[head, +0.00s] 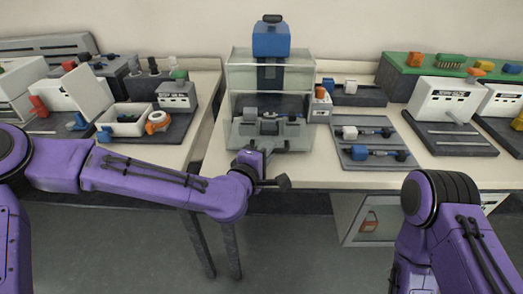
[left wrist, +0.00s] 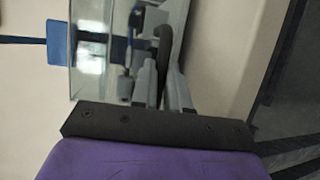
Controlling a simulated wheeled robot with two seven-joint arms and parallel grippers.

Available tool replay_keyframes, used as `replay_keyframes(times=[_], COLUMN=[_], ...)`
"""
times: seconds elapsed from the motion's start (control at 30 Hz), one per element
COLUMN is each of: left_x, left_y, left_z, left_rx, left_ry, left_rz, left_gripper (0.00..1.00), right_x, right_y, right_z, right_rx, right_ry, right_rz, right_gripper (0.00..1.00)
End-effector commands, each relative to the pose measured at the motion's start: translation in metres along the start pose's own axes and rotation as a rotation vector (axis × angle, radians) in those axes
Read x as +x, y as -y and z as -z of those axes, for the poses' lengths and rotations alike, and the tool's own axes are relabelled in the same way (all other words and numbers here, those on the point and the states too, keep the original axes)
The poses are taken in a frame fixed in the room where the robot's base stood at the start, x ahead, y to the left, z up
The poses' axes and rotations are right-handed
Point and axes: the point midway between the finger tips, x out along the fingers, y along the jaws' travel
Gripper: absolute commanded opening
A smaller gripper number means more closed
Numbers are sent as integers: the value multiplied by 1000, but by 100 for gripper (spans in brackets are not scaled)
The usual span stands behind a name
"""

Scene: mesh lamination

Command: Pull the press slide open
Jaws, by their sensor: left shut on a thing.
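The press (head: 270,72) stands at the front of the middle table, with a blue head on top and clear guard panels. Its grey slide (head: 290,134) sits low at the front, with parts on it. My left gripper (head: 262,150) is at the slide's front edge. In the left wrist view my left gripper (left wrist: 163,78) is shut on a dark bar-like slide handle (left wrist: 164,42), between its two grey fingers. The clear guard and blue part of the press also show there. My right arm is at lower right in the head view; its gripper is out of view.
A grey tray (head: 353,165) with small parts lies right of the press. A white box unit (head: 446,100) stands farther right. The left table holds white bins (head: 122,126) and an orange tape roll (head: 157,121). Open floor lies in front of the tables.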

Motion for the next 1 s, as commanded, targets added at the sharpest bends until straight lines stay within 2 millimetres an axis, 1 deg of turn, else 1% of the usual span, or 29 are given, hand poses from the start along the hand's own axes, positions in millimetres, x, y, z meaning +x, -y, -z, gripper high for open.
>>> replay_keyframes(times=[0.03,0.07,0.1,0.37,0.47,0.57,0.73,0.77,0.8,0.83,0.9,1.0], left_x=[0,0,0,-2,-9,-28,-78,-86,-88,-91,-96,-102], left_y=[0,0,0,0,0,0,-1,-3,-11,-11,-9,-6], left_z=[-1,-1,0,2,2,1,1,1,1,1,1,1], left_rx=[0,0,0,0,0,0,0,1,3,4,5,3], left_ry=[3,2,2,-1,0,1,2,1,-3,-4,-5,-3], left_rz=[0,-1,-1,-1,-1,-2,-3,0,5,6,5,4], left_gripper=[24,34,40,40,40,40,40,40,40,40,40,40], right_x=[0,0,0,0,1,2,3,-1,-21,-28,-40,-50], right_y=[0,0,0,0,0,0,0,0,-2,-3,-3,-4], right_z=[0,0,0,0,0,-1,-1,0,8,11,16,21], right_rx=[0,0,0,0,0,0,0,0,0,0,0,0], right_ry=[0,0,0,0,0,0,0,0,1,1,0,0], right_rz=[0,0,0,0,0,0,0,0,0,0,0,0], right_gripper=[0,0,0,0,0,0,0,0,0,0,0,0])
